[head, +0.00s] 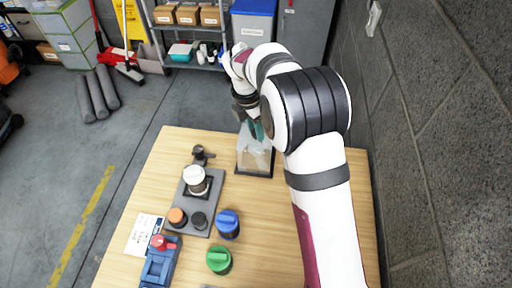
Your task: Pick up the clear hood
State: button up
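The clear hood (257,158) is a see-through box-like cover on a dark base at the far part of the wooden table. Something tan shows through it. My gripper (257,131) has dark, teal-tinted fingers and points down at the top of the hood. My arm hides part of the gripper and of the hood's upper right. I cannot tell whether the fingers touch the hood or whether they are open or shut.
A grey plate (203,208) left of the hood holds a white-capped jar (195,178) and smaller round parts. Nearer stand a blue-capped jar (228,222), a green-capped jar (218,260) and a blue device (160,262) with a red knob. A block wall (440,140) rises at right.

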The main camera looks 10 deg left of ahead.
grip_shut()
dwell(1.0)
